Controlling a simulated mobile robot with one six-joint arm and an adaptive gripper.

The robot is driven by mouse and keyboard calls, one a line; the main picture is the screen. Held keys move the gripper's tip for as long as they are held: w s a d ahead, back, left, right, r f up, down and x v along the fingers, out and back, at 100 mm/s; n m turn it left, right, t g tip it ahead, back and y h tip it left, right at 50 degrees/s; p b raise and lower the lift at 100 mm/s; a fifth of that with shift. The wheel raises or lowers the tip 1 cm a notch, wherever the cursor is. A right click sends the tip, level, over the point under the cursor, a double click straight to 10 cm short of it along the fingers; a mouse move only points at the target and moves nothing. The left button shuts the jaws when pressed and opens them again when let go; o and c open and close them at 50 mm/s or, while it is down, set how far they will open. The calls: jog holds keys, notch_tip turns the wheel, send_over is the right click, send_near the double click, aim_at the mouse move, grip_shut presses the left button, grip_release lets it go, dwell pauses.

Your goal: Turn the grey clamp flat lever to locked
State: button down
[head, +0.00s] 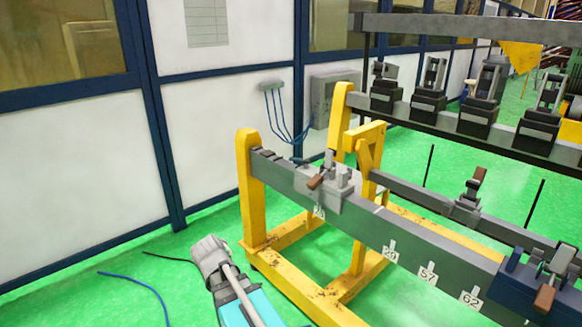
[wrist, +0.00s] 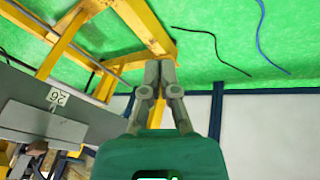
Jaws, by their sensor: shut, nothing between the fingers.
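The grey clamp (head: 342,178) sits on a light grey plate on the front dark rail. Its brown-tipped lever (head: 316,181) sticks out toward the lower left, at a slant. In the wrist view the plate (wrist: 28,117) is at the left edge, upside down, with the brown lever tip (wrist: 37,147) below it. My gripper (wrist: 160,62) is shut and empty, in front of the yellow frame and green floor, apart from the clamp.
The yellow stand (head: 252,195) carries the front rail, between my arm and the clamp. Another brown-levered clamp (head: 472,195) and a blue clamp (head: 545,283) are to the right. Several dark clamps line the rear rail (head: 480,130). Cables (head: 140,285) lie on the clear green floor at left.

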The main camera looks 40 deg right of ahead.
aim_at(294, 161)
jog(key=w+d+r+m+t+h, duration=0.2)
jog(key=w+d+r, duration=0.3)
jog(key=d, duration=0.4)
jog(key=w+d+r+m+t+h, duration=0.2)
jog(key=w+d+r+h, duration=0.3)
jog(key=d, duration=0.5)
jog(key=w+d+r+m+t+h, duration=0.2)
jog(key=w+d+r, duration=0.4)
jog(key=d, duration=0.3)
jog(key=shift+d+r+m+t+h, duration=0.35)
jog(key=shift+r+t+h, duration=0.1)
jog(key=shift+t+h, duration=0.55)
jog(key=shift+w+d, duration=0.1)
jog(key=shift+w, duration=0.05)
jog(key=x, duration=1.3)
jog(key=shift+w+d, duration=0.25)
jog(key=shift+d, duration=0.05)
jog(key=shift+d+f, duration=0.1)
jog(key=shift+d, duration=0.1)
